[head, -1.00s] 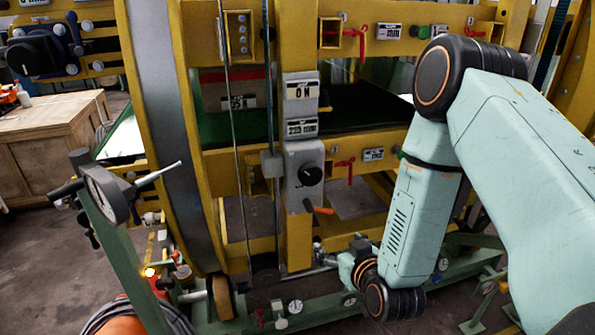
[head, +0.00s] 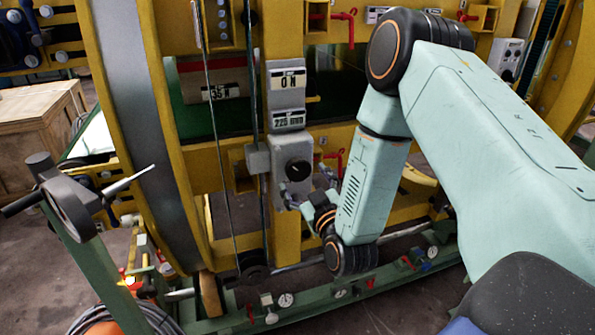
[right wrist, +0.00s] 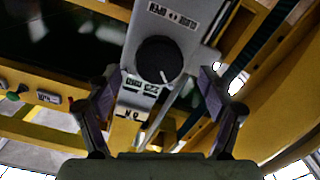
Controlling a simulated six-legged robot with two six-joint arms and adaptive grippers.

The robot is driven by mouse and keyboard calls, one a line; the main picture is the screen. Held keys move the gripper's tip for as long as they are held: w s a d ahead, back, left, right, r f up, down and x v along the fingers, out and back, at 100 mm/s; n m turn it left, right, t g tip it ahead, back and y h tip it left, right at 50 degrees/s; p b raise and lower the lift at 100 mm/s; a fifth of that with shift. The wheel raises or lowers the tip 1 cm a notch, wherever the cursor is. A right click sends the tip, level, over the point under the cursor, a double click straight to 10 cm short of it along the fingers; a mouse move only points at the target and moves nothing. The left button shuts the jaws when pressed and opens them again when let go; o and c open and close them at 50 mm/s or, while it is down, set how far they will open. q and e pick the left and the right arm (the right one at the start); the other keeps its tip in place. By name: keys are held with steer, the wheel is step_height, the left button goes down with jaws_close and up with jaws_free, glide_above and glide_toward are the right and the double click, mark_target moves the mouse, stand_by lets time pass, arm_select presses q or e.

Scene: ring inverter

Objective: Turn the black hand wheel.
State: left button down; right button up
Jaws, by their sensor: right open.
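A round black knob (head: 299,169) with a white pointer line sits on the front of a grey box on the yellow frame. It also shows in the right wrist view (right wrist: 158,60). My right gripper (head: 309,188) is open and empty, just below and in front of this knob. In the right wrist view its two fingers (right wrist: 160,78) stand on either side of the knob, apart from it. A dark grey disc-shaped wheel (head: 70,208) with rod handles stands on a green post at the left. My left gripper is not in view.
The grey box (head: 290,205) hangs below label plates (head: 288,80) on a yellow upright. A thin vertical rod and small grey block (head: 258,158) are just left of it. Red levers (head: 334,160) lie to its right. A green rail (head: 345,292) with gauges runs below.

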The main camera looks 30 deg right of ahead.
mark_target(300, 172)
steer(key=x, duration=0.3)
steer(key=shift+s+d+f, duration=0.1)
steer(key=shift+d, duration=0.05)
steer(key=shift+w+d, duration=0.1)
steer(key=shift+w, duration=0.2)
steer(key=shift+w+r, duration=0.15)
steer(key=shift+r, duration=0.05)
steer(key=shift+w+f, duration=0.1)
steer(key=shift+w, duration=0.05)
steer(key=shift+f, duration=0.1)
steer(key=shift+c, duration=1.2)
steer(key=c, duration=0.9)
